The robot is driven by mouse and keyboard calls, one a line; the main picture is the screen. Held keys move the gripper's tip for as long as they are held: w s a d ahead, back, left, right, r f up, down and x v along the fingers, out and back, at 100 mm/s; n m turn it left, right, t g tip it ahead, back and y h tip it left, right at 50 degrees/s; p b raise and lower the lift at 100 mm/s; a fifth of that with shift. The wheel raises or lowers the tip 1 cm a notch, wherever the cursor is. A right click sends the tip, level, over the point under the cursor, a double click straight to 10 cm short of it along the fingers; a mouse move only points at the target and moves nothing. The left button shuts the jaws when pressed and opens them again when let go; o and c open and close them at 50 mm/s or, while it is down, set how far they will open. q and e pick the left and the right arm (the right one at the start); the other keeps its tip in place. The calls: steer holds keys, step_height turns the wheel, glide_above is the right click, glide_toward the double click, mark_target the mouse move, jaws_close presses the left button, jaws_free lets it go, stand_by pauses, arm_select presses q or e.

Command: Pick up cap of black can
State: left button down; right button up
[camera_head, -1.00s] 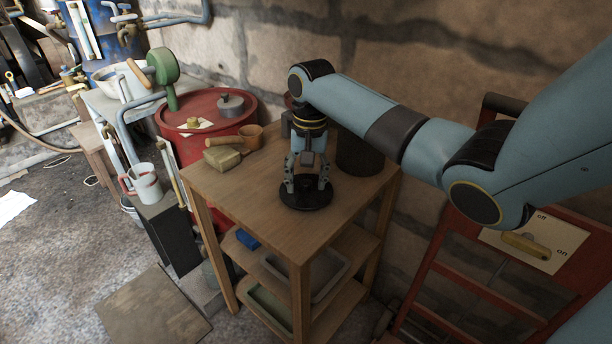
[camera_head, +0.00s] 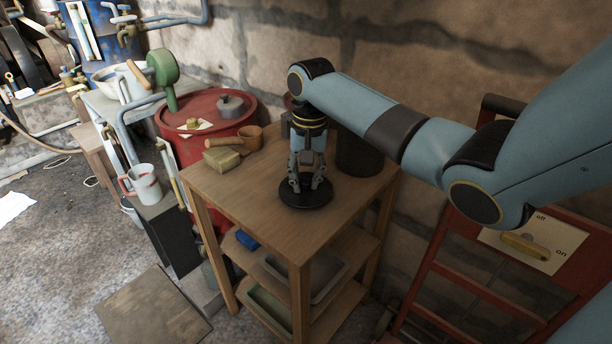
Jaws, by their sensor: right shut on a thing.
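The round black cap (camera_head: 306,200) lies flat on the top of the wooden table (camera_head: 265,228), near its middle. My right gripper (camera_head: 306,186) points straight down over it, with its fingers shut on the cap's middle; the fingers hide the grip itself. The black can (camera_head: 358,156) stands upright on the table just behind and to the right, partly hidden by my right forearm. My left gripper is not in view.
A tan block (camera_head: 221,158) and a wooden-handled brown pot (camera_head: 249,138) sit at the table's back left. A red drum (camera_head: 180,150) stands behind them. Trays and a blue item (camera_head: 247,239) are on the lower shelves. The table's front is clear.

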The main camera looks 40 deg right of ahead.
mark_target(301, 183)
steer(key=r, duration=0.2)
steer(key=a+r+p, duration=0.1)
steer(key=r, duration=0.1)
steer(key=shift+r, duration=0.1)
steer(key=s+a+r, duration=0.1)
steer(key=a+r, duration=0.4)
steer(key=a, duration=0.5)
steer(key=shift+s+a, duration=0.15)
steer(key=shift+a, duration=0.15)
steer(key=shift+r, duration=0.1)
